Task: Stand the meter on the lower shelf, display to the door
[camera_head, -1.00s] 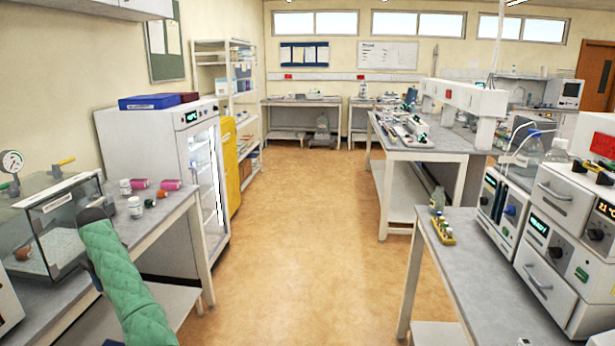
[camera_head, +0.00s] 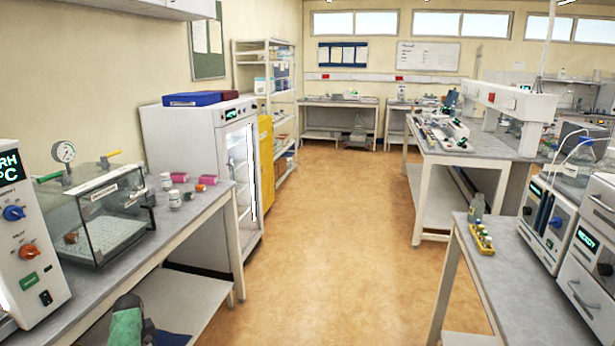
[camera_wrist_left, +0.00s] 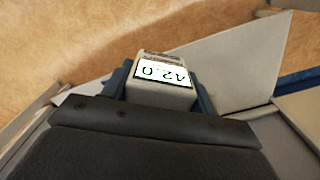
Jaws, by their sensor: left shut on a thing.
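My left gripper (camera_wrist_left: 160,92) is shut on the meter (camera_wrist_left: 160,97), a small pale grey block with blue fingers on both sides. Its white display reads 42.0 and appears upside down in the wrist view. In the head view only part of my green-sleeved left arm and dark wrist show at the bottom edge; the meter cannot be made out there. A pale lower shelf (camera_head: 172,300) runs under the left bench, just beyond that arm. The white cabinet (camera_head: 180,140) has a glass door (camera_head: 240,175) with shelves behind it. My right gripper is not in view.
The left bench (camera_head: 190,222) carries a clear-walled chamber (camera_head: 115,225), a control unit (camera_head: 28,240) and small jars. A right bench (camera_head: 490,268) holds instruments and a yellow rack (camera_head: 482,240). The floor aisle (camera_head: 340,240) between them is clear.

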